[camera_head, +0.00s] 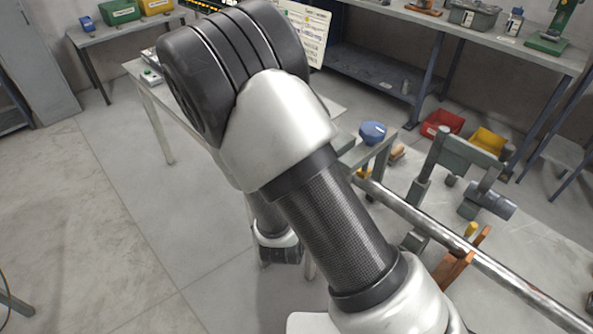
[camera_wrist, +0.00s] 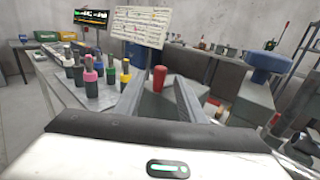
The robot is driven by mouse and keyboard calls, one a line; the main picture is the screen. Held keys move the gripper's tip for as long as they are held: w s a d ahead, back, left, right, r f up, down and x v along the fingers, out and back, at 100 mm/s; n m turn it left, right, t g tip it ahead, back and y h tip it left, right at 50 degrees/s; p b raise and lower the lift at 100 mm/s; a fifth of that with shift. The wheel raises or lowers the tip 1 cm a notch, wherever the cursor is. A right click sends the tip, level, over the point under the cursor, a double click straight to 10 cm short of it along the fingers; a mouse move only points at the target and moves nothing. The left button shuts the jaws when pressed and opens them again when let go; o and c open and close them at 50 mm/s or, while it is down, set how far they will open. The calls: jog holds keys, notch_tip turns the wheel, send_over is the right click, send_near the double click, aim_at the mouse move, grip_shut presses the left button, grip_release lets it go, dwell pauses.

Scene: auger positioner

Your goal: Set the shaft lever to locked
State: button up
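A long metal shaft (camera_head: 440,232) runs slantwise through a grey frame (camera_head: 462,150) on the right of the head view. Orange pieces (camera_head: 455,268) with a yellow peg beside them sit at the shaft. A blue knob (camera_head: 373,131) stands near its far end; a blue knob also shows at the right of the wrist view (camera_wrist: 272,62). No label shows which part is the shaft lever, so I cannot tell. My gripper (camera_wrist: 158,78) is open, its two grey fingers apart. A red-topped piece (camera_wrist: 159,79) appears between them, apparently beyond; contact is not visible. My arm hides much of the head view.
Several colour-topped pegs (camera_wrist: 90,75) stand on a bench at the left of the wrist view. A sign board (camera_wrist: 140,26) and a dark screen (camera_wrist: 91,17) are behind. Red (camera_head: 442,123) and yellow (camera_head: 489,141) bins lie near the back bench.

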jog(key=s, duration=0.7)
jog(key=shift+s+a, duration=0.3)
jog(key=shift+a, duration=0.1)
